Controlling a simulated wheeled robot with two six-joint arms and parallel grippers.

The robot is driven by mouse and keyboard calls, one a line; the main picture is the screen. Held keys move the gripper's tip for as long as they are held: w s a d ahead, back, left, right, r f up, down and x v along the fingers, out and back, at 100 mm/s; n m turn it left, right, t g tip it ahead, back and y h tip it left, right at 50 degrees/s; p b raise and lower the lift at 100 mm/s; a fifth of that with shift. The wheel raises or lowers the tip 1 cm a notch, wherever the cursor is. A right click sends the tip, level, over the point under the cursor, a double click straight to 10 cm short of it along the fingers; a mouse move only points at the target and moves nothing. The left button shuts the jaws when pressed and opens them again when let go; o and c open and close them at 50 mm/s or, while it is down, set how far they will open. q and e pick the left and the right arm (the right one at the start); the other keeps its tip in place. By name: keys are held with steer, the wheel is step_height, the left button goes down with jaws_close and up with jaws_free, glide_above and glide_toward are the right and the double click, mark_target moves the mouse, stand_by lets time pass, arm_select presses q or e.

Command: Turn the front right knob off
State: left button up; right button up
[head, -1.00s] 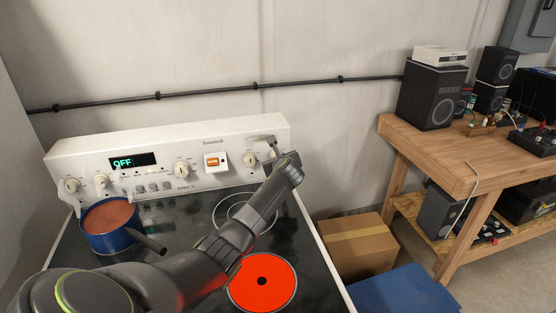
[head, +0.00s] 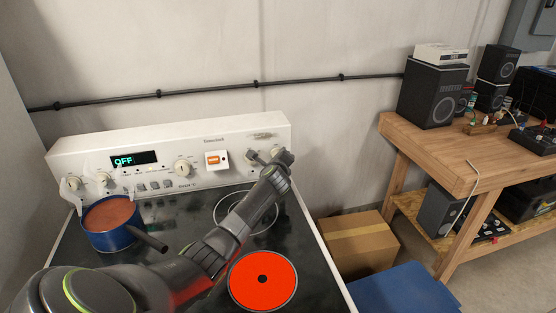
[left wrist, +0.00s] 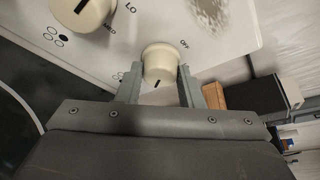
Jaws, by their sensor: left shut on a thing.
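The stove's far-right cream knob (left wrist: 158,62) sits between the fingers of my left gripper (left wrist: 160,82), which is shut on it. Its dark pointer mark faces down in the left wrist view, away from the printed OFF at its upper right. In the head view my left gripper (head: 265,157) is at the right end of the white control panel (head: 225,130), and my arm partly hides the knob. The front right burner (head: 263,281) glows red-orange. My right gripper is not in view.
Another cream knob (left wrist: 82,14) is close to the left of the held one. A blue pot (head: 110,238) stands on the rear left of the stove. A cardboard box (head: 357,250) and wooden workbench (head: 440,160) are to the right.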

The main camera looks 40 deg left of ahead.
arm_select(q)
steer(key=shift+f, duration=0.1)
stand_by(0.3)
steer(key=o, duration=1)
steer(key=shift+c, duration=0.2)
steer(key=p+v, duration=1.4)
steer(key=v, duration=0.3)
steer(key=shift+s+d+p, duration=0.15)
steer(key=shift+d+p, duration=0.05)
steer(key=shift+p, duration=0.15)
